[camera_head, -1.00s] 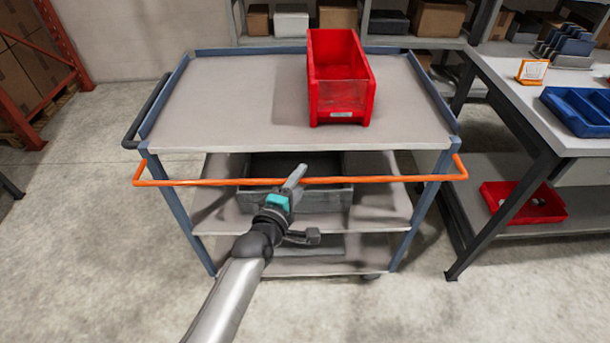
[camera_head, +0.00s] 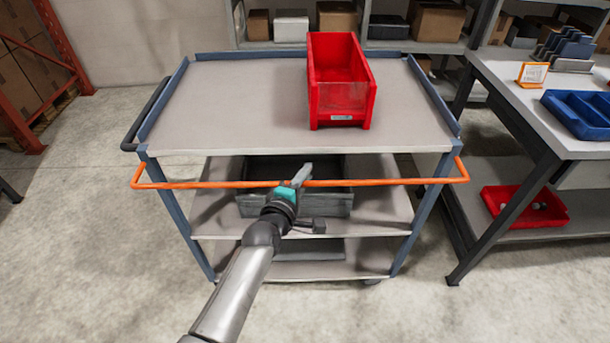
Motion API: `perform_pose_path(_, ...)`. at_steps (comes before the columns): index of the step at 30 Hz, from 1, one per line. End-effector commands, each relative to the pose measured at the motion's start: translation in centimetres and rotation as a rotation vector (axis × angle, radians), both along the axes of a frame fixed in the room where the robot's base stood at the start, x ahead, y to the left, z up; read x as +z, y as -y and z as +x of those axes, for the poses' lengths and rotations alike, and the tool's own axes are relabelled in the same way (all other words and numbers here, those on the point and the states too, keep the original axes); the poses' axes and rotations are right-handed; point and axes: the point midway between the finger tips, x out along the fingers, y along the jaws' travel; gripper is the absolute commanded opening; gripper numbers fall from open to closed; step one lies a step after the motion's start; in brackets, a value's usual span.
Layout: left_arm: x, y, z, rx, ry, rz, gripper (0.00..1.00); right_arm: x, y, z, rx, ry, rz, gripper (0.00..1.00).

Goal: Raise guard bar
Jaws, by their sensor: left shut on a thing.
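The orange guard bar (camera_head: 220,185) runs across the front of the cart, just below the level of its top shelf. Its ends bend back to the two front posts. My left gripper (camera_head: 299,180) is shut on the guard bar near its middle, with the arm reaching in from below. My fingers hide a short piece of the bar. My right gripper is not in view.
The grey cart (camera_head: 230,105) holds a red open bin (camera_head: 343,103) on its top shelf and a grey bin (camera_head: 335,199) on the shelf below. A workbench (camera_head: 515,100) with a blue tray (camera_head: 580,110) stands close on the right. The floor at left is clear.

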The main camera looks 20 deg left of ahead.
Motion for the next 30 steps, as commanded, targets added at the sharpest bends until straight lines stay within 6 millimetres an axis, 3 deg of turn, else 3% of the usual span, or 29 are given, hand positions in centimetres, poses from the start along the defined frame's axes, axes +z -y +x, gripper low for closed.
perform_pose_path(3,-0.01,-0.01,-0.02,0.0,0.0,0.0,0.0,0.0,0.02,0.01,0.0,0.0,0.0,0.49)
perform_pose_path(30,-0.03,-0.03,-0.02,0.0,0.0,0.001,0.0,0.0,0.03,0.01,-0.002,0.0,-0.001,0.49)
